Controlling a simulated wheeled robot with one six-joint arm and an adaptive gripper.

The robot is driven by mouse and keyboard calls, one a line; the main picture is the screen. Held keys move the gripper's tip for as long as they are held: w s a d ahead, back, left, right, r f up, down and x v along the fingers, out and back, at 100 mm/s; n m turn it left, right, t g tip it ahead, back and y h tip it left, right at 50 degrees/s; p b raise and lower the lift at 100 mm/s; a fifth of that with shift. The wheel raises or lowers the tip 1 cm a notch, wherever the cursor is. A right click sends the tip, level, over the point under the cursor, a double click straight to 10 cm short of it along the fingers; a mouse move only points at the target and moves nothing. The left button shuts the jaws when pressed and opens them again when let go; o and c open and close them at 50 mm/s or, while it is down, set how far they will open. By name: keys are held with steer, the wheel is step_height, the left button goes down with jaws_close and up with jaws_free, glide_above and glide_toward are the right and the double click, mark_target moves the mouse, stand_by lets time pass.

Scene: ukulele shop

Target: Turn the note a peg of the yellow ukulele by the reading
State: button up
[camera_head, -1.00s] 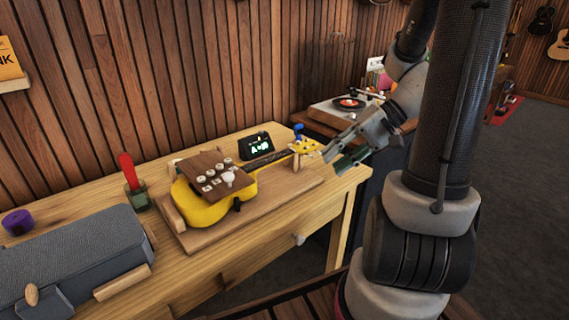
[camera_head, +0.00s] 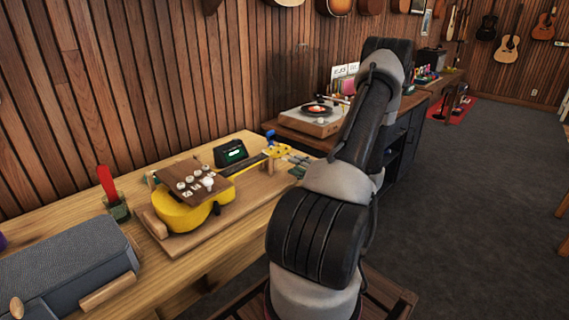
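The yellow ukulele (camera_head: 178,218) lies on a wooden board on the workbench, its neck pointing right and away. A brown wooden block with several pale knobs (camera_head: 190,183) sits over its body. Its yellow headstock (camera_head: 279,151) carries small pegs that are too small to tell apart; a blue piece (camera_head: 270,136) shows beside it. A black tuner (camera_head: 231,153) with a green lit display stands behind the neck; its reading is not legible now. My gripper (camera_head: 297,160) is just right of the headstock, partly hidden by my arm. Whether it touches a peg, or is open, I cannot tell.
A grey case (camera_head: 65,262) lies at the bench's front left. A red-handled tool stands in a green cup (camera_head: 118,208). A turntable (camera_head: 314,116) sits on a cabinet beyond the headstock. Open dark floor (camera_head: 450,200) lies to the right.

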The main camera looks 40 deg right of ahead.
mark_target(284, 159)
steer(key=shift+w+a, duration=0.15)
steer(key=shift+w, duration=2.1)
jaws_close()
